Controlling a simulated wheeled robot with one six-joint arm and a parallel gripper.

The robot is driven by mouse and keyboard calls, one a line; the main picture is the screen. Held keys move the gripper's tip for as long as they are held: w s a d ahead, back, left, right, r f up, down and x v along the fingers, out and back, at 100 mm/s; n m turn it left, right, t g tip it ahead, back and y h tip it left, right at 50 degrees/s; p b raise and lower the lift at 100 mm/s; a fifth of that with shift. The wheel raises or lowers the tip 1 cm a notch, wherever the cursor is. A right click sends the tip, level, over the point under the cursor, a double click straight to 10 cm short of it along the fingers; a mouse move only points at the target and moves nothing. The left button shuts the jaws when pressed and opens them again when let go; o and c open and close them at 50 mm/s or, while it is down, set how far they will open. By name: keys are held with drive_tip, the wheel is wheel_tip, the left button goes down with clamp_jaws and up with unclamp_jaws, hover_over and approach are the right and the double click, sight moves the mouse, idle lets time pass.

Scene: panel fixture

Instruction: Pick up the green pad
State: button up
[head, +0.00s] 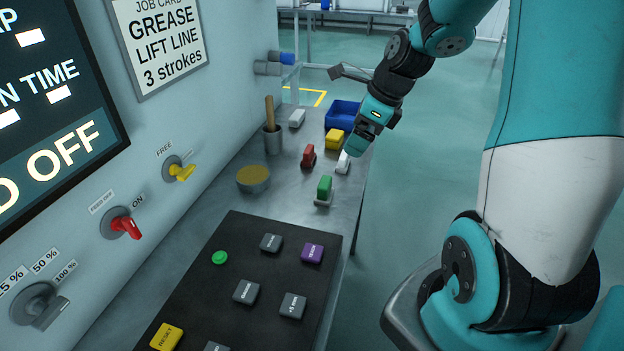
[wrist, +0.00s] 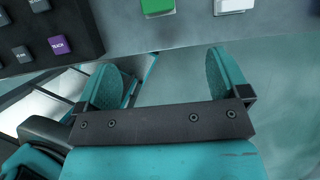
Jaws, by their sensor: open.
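The green pad (head: 324,186) stands on a pale base near the right edge of the metal bench, just beyond the dark button panel. Part of it also shows at the top edge of the wrist view (wrist: 157,6). My gripper (head: 357,143) is above the bench's right edge, farther back than the green pad and apart from it. In the wrist view my gripper (wrist: 167,75) has its two teal fingers spread wide with nothing between them. The green pad lies beyond the fingertips there.
A red pad (head: 308,157), a white pad (head: 343,163) and a yellow pad (head: 334,139) stand close by. Behind are a blue bin (head: 342,113) and a cup with a wooden handle (head: 272,141). A round tin (head: 252,180) and the button panel (head: 262,300) are nearer.

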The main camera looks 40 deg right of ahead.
sight(325, 182)
drive_tip(key=x, duration=0.8)
drive_tip(key=b+x, duration=0.1)
drive_tip(key=x, duration=0.3)
drive_tip(key=shift+w, duration=0.4)
drive_tip(key=shift+a+x, duration=0.15)
drive_tip(key=shift+x, duration=1.2)
drive_tip(key=shift+a+x, duration=0.2)
drive_tip(key=shift+x, duration=1.1)
drive_tip(key=shift+c, duration=0.2)
drive_tip(key=c, duration=1)
